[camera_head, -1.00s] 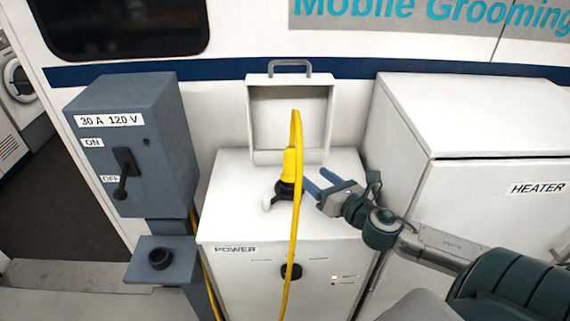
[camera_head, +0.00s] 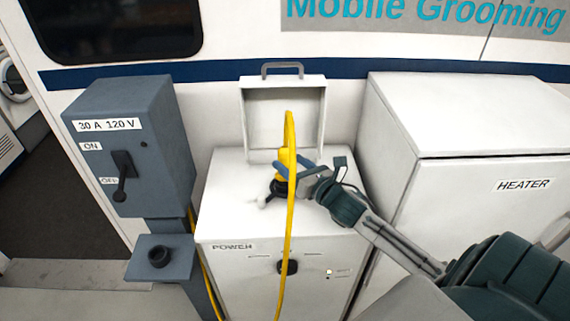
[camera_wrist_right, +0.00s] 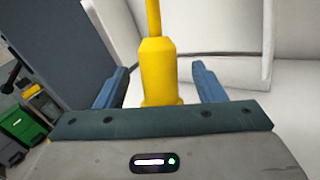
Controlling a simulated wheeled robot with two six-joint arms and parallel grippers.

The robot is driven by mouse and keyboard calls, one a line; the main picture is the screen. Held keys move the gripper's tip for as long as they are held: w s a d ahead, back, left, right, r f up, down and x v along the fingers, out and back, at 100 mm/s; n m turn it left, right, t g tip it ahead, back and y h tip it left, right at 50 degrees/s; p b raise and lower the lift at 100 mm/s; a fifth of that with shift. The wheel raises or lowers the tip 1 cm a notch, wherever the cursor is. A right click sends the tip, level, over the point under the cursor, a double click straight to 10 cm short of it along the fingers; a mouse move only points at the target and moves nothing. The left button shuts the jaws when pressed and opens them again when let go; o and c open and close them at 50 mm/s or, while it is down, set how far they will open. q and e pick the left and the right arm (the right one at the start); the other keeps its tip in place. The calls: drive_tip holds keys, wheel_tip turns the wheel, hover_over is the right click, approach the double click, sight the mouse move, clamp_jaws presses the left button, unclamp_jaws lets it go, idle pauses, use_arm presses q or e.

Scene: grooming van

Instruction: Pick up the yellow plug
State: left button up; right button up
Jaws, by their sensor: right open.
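The yellow plug (camera_head: 286,160) stands upright on top of the white power cabinet (camera_head: 225,205), in front of its raised lid. A yellow cord rises from the plug's top, loops over and hangs down the cabinet front. My right gripper (camera_head: 292,168) is at the plug in the head view, its blue fingers overlapping it. In the right wrist view the plug (camera_wrist_right: 159,72) is between the two open blue fingers (camera_wrist_right: 160,88), with gaps on both sides. The plug's lower end is hidden by the gripper body there. My left gripper is out of view.
The raised lid (camera_head: 284,118) stands behind the plug. A grey switch box (camera_head: 130,140) marked 30 A 120 V is at left, with a grey socket stand (camera_head: 160,262) below. A white heater cabinet (camera_head: 480,130) is close on the right.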

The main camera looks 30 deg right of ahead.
drive_tip(key=shift+w+a+p, duration=0.15)
drive_tip(key=shift+w+p, duration=0.15)
drive_tip(key=shift+w, duration=1.05)
drive_tip(key=c, duration=1.3)
drive_tip(key=shift+r, duration=0.15)
wheel_tip(320, 180, up, 11)
drive_tip(key=p, duration=0.6)
drive_tip(key=shift+p, duration=0.3)
drive_tip(key=shift+r, duration=2.2)
drive_tip(key=shift+f, duration=0.1)
